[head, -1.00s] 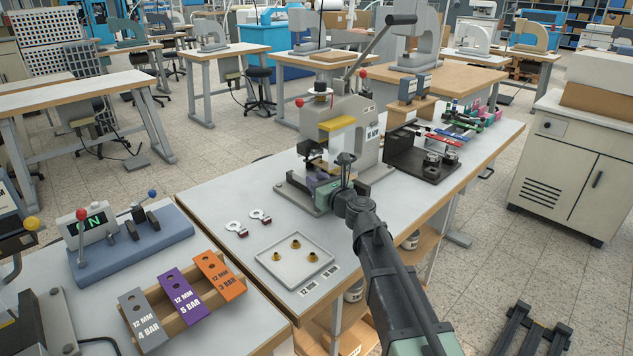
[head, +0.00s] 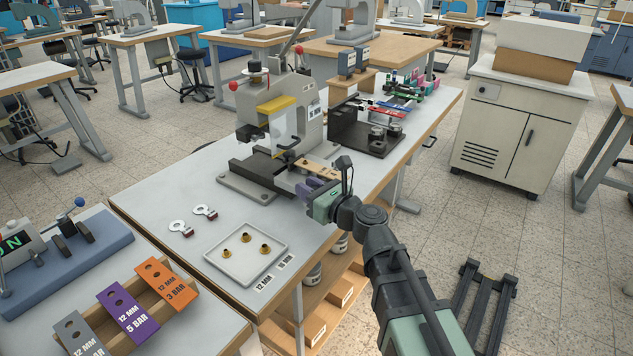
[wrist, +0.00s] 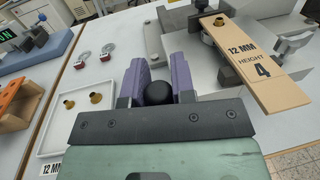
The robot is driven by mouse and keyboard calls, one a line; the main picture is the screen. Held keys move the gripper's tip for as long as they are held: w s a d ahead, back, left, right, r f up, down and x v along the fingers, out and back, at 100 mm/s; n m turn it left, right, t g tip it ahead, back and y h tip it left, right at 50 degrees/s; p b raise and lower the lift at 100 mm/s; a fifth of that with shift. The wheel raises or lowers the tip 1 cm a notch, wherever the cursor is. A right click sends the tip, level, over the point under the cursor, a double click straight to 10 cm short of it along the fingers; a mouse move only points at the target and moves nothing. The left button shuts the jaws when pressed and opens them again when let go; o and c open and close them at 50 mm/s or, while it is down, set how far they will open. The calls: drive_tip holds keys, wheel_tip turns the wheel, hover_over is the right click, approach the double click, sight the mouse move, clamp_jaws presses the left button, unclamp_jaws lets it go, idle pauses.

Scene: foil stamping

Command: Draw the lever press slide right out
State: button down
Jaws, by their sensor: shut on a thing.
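The lever press (head: 305,115) is grey with a yellow guard and stands on the middle table. Its slide (head: 282,178) sticks out at the front, toward my gripper (head: 312,188). In the wrist view the purple fingers (wrist: 160,80) are shut on the slide's round black knob (wrist: 158,95), one finger on each side. The grey body of the slide (wrist: 172,40) runs away from the knob. How much of it stays inside the press is hidden. A tan plate marked 12 MM HEIGHT 4 (wrist: 248,62) sits beside my fingers on the right.
A white tray (head: 232,274) with brass rings lies left of my gripper, with two tagged rings (head: 205,212) behind it. Gauge plates in a wooden holder (head: 172,309) are at lower left. A black fixture (head: 352,132) stands right of the press.

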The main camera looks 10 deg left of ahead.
drive_tip(key=shift+s+d, duration=0.15)
drive_tip(key=c, duration=1.2)
unclamp_jaws()
drive_tip(key=shift+d, duration=0.1)
drive_tip(key=v, duration=0.7)
drive_tip(key=shift+s+d, duration=0.15)
drive_tip(key=shift+d, duration=0.05)
